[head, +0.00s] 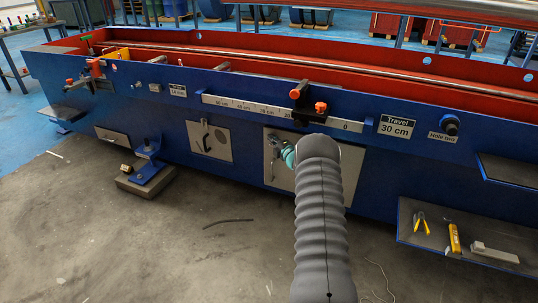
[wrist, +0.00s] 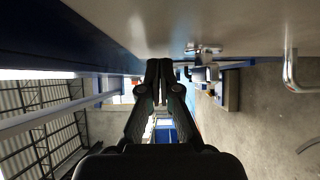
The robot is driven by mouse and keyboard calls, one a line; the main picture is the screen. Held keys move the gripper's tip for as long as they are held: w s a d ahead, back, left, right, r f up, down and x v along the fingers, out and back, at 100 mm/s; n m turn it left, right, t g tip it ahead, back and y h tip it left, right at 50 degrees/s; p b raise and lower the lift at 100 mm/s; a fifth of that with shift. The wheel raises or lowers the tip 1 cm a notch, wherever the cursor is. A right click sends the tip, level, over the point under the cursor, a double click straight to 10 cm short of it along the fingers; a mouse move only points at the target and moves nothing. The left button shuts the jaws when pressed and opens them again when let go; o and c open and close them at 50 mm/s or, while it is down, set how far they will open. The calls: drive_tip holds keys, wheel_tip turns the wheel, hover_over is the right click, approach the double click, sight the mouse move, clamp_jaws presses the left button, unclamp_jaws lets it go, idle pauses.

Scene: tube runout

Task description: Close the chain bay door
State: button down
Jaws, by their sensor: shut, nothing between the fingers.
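A pale grey door panel (head: 351,169) is on the blue machine's front, partly hidden behind my grey arm in the head view. A second pale door (head: 221,143) with a dark handle is to its left and looks flat to the front. No label tells me which is the chain bay door. In the wrist view a smooth pale panel (wrist: 240,22) fills the top, with a metal handle (wrist: 291,72) at the right. My gripper (wrist: 158,68) is shut and empty, close below the panel; I cannot tell whether it touches. In the head view its fingers are mostly hidden.
The blue machine (head: 110,88) spans the view, with a travel scale (head: 250,108) and red-black clamp above the doors. A low shelf (head: 438,236) at right holds tools. A foot block (head: 145,186) stands at left. The concrete floor (head: 190,250) in front is mostly clear.

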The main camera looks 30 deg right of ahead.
drive_tip(key=s+a, duration=0.3)
drive_tip(key=s, duration=0.9)
drive_tip(key=shift+s+a, duration=0.2)
drive_tip(key=shift+a, duration=0.05)
